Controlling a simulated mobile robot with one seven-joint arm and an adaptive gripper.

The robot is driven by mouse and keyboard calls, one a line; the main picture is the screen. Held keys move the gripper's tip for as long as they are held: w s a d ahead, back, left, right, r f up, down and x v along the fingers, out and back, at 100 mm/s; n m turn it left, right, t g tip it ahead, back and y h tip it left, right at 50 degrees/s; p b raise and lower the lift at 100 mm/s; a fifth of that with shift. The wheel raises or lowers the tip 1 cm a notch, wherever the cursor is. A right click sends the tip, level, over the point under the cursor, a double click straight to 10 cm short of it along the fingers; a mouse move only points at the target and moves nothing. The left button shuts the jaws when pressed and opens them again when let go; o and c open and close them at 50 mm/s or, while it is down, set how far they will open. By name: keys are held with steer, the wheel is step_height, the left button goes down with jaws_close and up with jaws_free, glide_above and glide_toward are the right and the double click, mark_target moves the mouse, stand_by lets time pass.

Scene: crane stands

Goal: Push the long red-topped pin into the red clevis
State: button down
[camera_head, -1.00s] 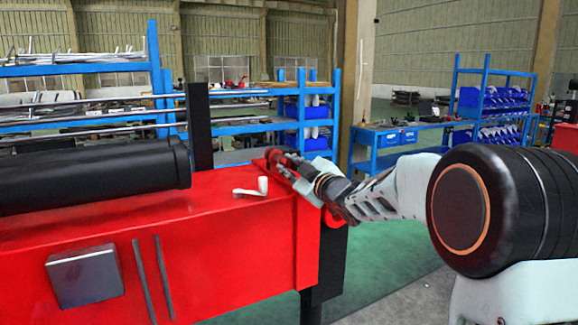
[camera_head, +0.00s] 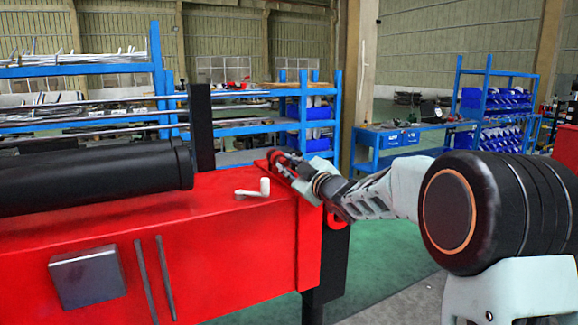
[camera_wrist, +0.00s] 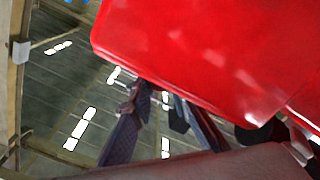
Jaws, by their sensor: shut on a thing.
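My gripper (camera_head: 284,164) is at the far right corner of the red machine's top, beside a red upright part (camera_head: 268,160). In the head view its fingers are small and partly hidden. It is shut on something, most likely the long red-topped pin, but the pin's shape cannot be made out. In the wrist view the dark fingers (camera_wrist: 160,128) show below a large red surface, and what lies between them is unclear. I cannot clearly identify the red clevis; a rounded red lug (camera_head: 336,219) shows below my wrist at the machine's right end.
The red machine body (camera_head: 225,245) fills the lower left. A black cylinder (camera_head: 90,175) lies on it, with a black post (camera_head: 200,127) behind. A small white crank-shaped piece (camera_head: 254,190) lies near my gripper. Blue shelving (camera_head: 303,105) stands behind. Green floor to the right is clear.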

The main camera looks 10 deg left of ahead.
steer(key=shift+x, duration=0.85)
steer(key=c, duration=1.8)
jaws_free()
steer(key=shift+r, duration=0.1)
steer(key=shift+o, duration=0.3)
steer(key=shift+s, duration=0.1)
steer(key=shift+b+v, duration=0.7)
steer(key=shift+v, duration=1.75)
